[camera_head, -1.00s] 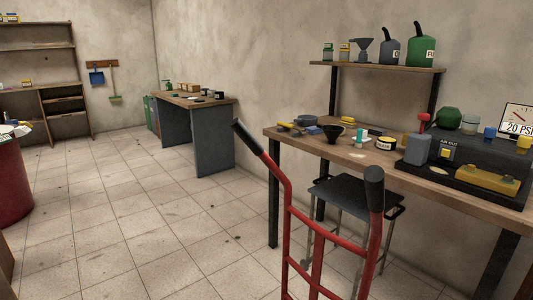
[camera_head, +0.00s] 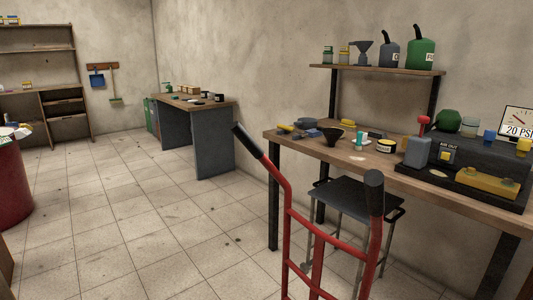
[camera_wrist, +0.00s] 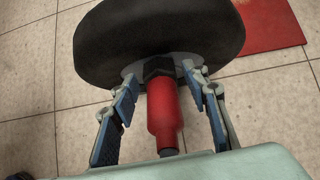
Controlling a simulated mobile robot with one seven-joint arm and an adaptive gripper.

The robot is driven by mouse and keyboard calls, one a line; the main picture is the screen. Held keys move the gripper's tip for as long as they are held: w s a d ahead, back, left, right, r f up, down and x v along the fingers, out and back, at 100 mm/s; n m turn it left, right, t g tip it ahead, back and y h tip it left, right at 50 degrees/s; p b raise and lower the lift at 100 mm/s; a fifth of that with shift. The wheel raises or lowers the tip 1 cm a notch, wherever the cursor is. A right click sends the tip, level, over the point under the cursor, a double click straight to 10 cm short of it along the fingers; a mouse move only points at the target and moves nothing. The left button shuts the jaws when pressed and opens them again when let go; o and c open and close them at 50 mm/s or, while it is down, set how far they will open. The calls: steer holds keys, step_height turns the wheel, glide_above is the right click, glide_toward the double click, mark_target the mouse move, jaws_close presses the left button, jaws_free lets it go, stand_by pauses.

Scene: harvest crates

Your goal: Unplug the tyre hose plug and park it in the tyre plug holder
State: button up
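In the wrist view a red cylindrical plug (camera_wrist: 163,108) sits against the dark fitting at the hub of a black tyre (camera_wrist: 158,32). A short dark stub shows at the plug's near end, partly hidden by my gripper's body. My gripper (camera_wrist: 168,90) is open, with one blue-padded finger on each side of the plug. A gap shows between each finger and the plug. My gripper is outside the head view. I cannot make out the tyre plug holder with certainty in either view.
In the head view a red hand truck (camera_head: 287,235) stands in front of a workbench (camera_head: 452,189) and stool (camera_head: 350,201). The bench carries an air unit, a gauge sign (camera_head: 519,128) and small items. A red drum (camera_head: 8,190) stands at left. The tiled floor between is clear.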

steer(key=o, duration=0.3)
steer(key=v, duration=1.2)
